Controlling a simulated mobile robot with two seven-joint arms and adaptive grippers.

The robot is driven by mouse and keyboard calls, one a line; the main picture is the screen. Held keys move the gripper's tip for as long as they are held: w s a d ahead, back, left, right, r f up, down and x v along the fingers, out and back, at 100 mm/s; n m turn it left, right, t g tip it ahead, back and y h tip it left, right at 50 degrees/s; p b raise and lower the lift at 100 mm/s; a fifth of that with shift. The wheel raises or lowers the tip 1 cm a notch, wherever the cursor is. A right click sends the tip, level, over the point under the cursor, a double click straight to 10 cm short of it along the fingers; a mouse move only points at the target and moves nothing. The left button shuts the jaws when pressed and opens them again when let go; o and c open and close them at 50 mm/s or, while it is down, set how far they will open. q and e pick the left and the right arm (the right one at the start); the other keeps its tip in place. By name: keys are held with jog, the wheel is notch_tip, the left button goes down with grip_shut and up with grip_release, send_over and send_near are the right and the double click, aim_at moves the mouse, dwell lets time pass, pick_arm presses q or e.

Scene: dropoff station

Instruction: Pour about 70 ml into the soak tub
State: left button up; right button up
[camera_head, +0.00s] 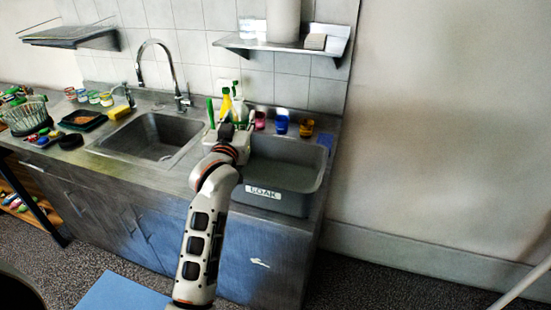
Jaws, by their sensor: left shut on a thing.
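The soak tub (277,203) is a grey basin with a white label reading "SOAK", at the right end of the counter. Its inside looks grey, and I cannot tell how much liquid it holds. My left gripper (227,131) is just left of the tub's back left part, seen from behind. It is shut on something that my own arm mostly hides. A yellow bottle (226,104) and a green-topped white bottle (238,105) show just beyond the gripper. I cannot tell whether either is the held thing. My right gripper is out of view.
A sink (155,137) with a tall faucet (163,62) lies left of the tub. Pink, blue and orange cups (282,122) stand behind the tub. A shelf (285,47) hangs above. A dark tray (82,121) and a wire basket (27,117) crowd the left counter.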

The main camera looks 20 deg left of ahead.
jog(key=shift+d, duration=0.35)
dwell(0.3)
pick_arm(q)
jog(key=shift+r, duration=0.1)
